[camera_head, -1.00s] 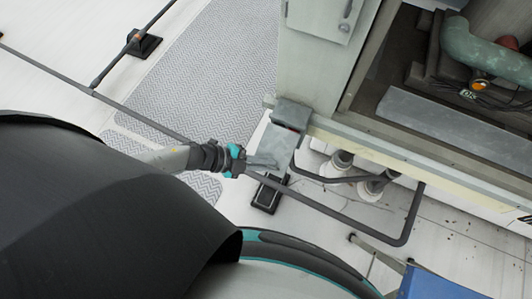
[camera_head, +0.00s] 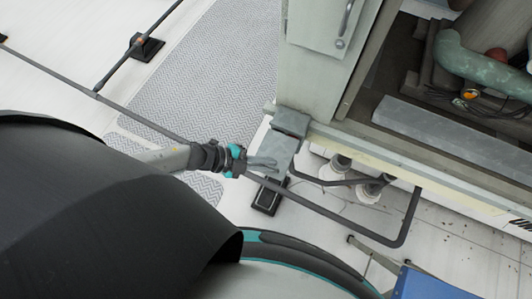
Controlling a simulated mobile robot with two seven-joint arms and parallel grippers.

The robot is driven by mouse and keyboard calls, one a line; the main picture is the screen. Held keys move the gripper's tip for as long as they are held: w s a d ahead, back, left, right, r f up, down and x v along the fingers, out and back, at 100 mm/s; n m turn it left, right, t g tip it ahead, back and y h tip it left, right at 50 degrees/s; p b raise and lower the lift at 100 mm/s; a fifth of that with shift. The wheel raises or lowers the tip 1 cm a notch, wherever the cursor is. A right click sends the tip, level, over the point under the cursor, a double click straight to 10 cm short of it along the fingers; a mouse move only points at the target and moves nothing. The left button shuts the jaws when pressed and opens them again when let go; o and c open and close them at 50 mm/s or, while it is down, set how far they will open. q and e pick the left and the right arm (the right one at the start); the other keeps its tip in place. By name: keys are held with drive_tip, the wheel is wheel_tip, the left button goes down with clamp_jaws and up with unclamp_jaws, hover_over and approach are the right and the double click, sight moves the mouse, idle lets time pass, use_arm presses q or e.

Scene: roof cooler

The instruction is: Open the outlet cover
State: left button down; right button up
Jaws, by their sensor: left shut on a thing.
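The grey outlet cover (camera_head: 280,146) hangs at the lower corner of the roof cooler, below a grey box part (camera_head: 291,122). It appears as a tilted flat plate. My left gripper (camera_head: 268,164) comes in from the left, with its fingers shut at the lower left edge of the cover. The fingers hide part of that edge, and the exact contact is too small to tell. What lies behind the cover is hidden. My right gripper is not in view.
A dark pipe (camera_head: 335,218) runs under the cover and bends up at the right. A black support block (camera_head: 268,199) sits on the roof below. The cooler's frame (camera_head: 420,162) and open bay fill the upper right. A grey textured walkway (camera_head: 205,75) lies left.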

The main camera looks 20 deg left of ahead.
use_arm(q)
drive_tip(key=c, duration=1.2)
unclamp_jaws()
drive_tip(key=shift+w, duration=0.15)
drive_tip(key=shift+c, duration=0.2)
drive_tip(key=v, duration=1.5)
drive_tip(key=shift+p, duration=0.45)
drive_tip(key=shift+a+r, duration=0.1)
drive_tip(key=w+a+f+n+t+y+b, duration=0.1)
drive_tip(key=a+f+n+t+y+b, duration=0.15)
drive_tip(key=f, duration=0.45)
drive_tip(key=w+a+f+n+t+y+b, duration=0.1)
drive_tip(key=w+a+f+n+y+b, duration=0.1)
drive_tip(key=f+n+b, duration=0.35)
drive_tip(key=s+a+f+n+g+y+b, duration=0.1)
drive_tip(key=s+f+n+y+b, duration=0.15)
drive_tip(key=f, duration=0.65)
drive_tip(key=s+a+f+n+g+y+b, duration=0.1)
drive_tip(key=s+f+n+y+b, duration=0.15)
drive_tip(key=f, duration=0.55)
drive_tip(key=s+d+f+n+g+b, duration=0.3)
drive_tip(key=s+d+f, duration=0.2)
drive_tip(key=s+f, duration=0.3)
drive_tip(key=s+d+f+n+g+b, duration=0.2)
drive_tip(key=s+d+f, duration=0.3)
drive_tip(key=s+f, duration=0.3)
drive_tip(key=shift+s+d+n+g+b, duration=0.4)
drive_tip(key=shift+s+n+g, duration=0.3)
drive_tip(key=shift+s, duration=0.4)
